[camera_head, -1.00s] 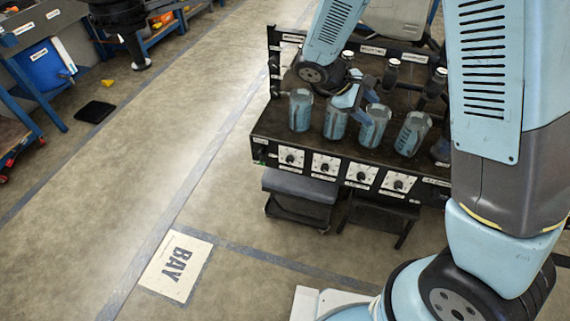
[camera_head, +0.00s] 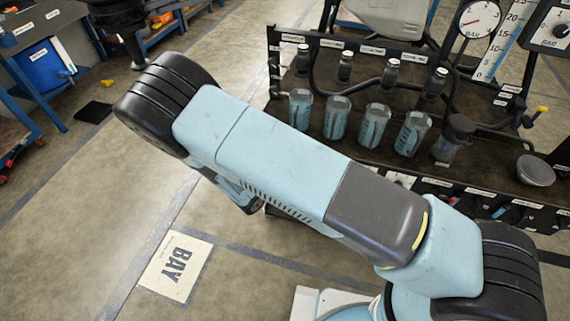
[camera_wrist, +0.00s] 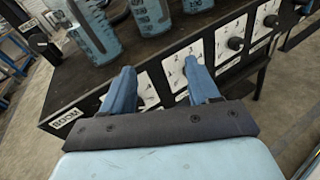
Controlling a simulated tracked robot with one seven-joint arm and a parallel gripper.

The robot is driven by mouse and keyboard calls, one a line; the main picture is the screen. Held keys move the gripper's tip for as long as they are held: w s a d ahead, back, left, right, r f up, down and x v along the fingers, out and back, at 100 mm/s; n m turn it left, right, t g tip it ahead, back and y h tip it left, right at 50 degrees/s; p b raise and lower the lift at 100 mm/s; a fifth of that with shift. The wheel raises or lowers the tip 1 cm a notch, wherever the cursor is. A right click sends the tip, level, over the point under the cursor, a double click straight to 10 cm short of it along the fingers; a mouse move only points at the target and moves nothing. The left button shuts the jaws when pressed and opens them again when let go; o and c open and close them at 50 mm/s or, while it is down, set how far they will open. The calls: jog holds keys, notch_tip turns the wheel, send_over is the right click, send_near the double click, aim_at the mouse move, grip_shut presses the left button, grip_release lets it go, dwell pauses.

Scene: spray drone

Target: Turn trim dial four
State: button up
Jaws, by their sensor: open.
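The bench's front panel carries a row of white dial plates with small dark knobs. In the wrist view, the rightmost dial (camera_wrist: 270,20), apparently trim dial four, lies to the right of my gripper. The third dial (camera_wrist: 236,43) is nearer. Two more plates show between and behind my blue fingers, partly covered. My gripper (camera_wrist: 158,68) is open and empty in front of the panel's left part; I cannot tell whether it touches. In the head view, my arm hides the gripper and most dials; the upper edge of the rightmost plate (camera_head: 400,180) shows.
Several clear measuring cups (camera_head: 375,126) stand on the dark bench top (camera_head: 345,152) above the dials. The floor left of the bench is open, with a BAY sign (camera_head: 176,265).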

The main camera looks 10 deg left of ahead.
jog(key=s+a+f+n+t+y, duration=0.2)
jog(key=s+f+n+y, duration=0.15)
jog(key=f, duration=0.25)
jog(key=s+a+f+n+t+y, duration=0.2)
jog(key=a+f+n+y, duration=0.1)
jog(key=f+n, duration=0.2)
jog(key=w+d, duration=0.1)
jog(key=w, duration=1.3)
jog(key=shift+d+f, duration=0.15)
jog(key=shift+f, duration=0.15)
jog(key=shift+y, duration=0.25)
